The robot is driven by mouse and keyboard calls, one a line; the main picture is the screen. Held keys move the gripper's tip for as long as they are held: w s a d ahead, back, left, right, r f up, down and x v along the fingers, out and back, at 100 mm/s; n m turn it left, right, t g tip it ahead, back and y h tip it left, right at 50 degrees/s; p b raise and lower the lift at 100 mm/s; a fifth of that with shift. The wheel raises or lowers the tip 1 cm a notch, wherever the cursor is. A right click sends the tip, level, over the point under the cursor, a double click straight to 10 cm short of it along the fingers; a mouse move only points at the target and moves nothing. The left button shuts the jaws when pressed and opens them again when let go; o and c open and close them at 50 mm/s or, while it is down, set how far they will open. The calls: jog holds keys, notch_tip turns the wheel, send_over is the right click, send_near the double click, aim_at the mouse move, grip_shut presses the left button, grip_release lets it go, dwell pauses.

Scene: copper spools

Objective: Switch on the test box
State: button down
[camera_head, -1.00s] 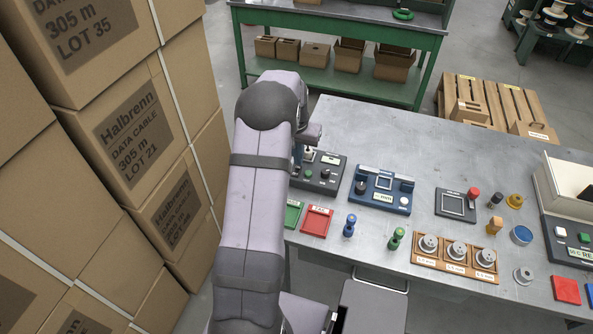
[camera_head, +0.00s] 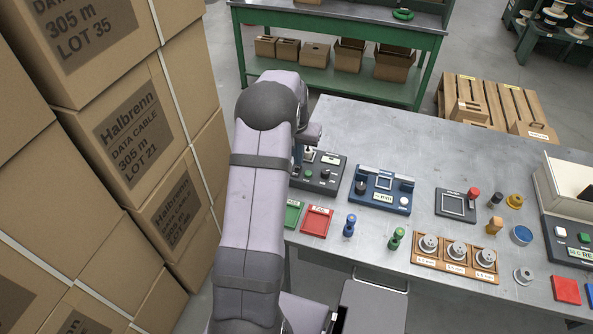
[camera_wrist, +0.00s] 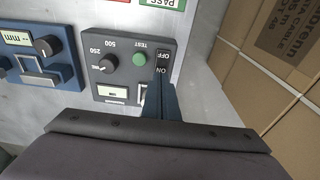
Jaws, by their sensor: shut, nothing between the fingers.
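The test box (camera_wrist: 112,85) is dark grey, with a knob marked 250 and 500 (camera_wrist: 106,66), a green TEST button (camera_wrist: 139,59) and a black switch (camera_wrist: 163,58) marked OFF and ON. In the head view the test box (camera_head: 325,186) is partly covered by my arm. My gripper (camera_wrist: 162,80) is shut and empty. Its fingertips overlap the ON end of the switch in the wrist view; whether they touch it I cannot tell. The fingers also cover part of a pale panel beside the display. The head view mostly hides the gripper behind my arm.
A blue gauge (camera_head: 372,200) stands right of the test box. Green and red trays (camera_head: 317,221) lie in front. Blue and green pegs (camera_head: 397,238) and a wooden spool rack (camera_head: 430,263) are nearer the front edge. Stacked cartons (camera_head: 150,140) rise close on the left.

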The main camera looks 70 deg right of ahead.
jog(key=shift+f+b, duration=0.45)
jog(key=shift+f, duration=0.3)
dwell(0.7)
notch_tip(320, 180, up, 7)
jog(key=p, duration=0.5)
dwell(0.6)
dwell(0.4)
